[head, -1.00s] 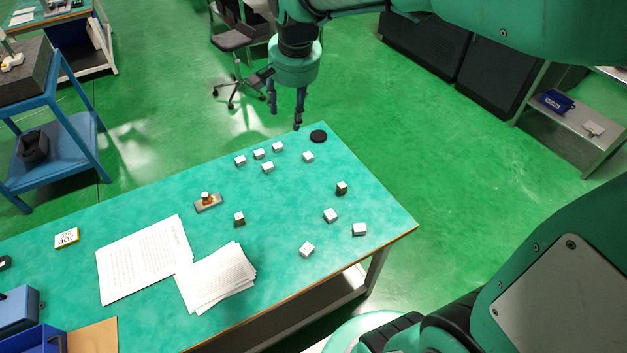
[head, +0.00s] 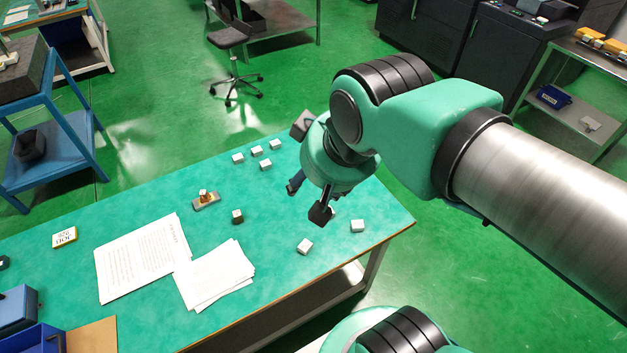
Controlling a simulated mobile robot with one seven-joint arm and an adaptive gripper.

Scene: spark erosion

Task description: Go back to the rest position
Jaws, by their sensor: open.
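My gripper (head: 307,200) hangs from my green arm over the right part of the green-topped table (head: 140,205). Its two dark fingers are spread apart with nothing seen between them. The fingers point down toward the tabletop; how high they are above it I cannot tell. My arm and gripper hide part of the table's far right corner and the things there.
Several pale blocks (head: 304,246) lie around the gripper. A darker block (head: 237,216) and a small plate with a block on it (head: 206,201) lie left. Papers (head: 143,258) cover the middle. A blue cart (head: 50,150) stands left. A chair (head: 230,40) stands behind.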

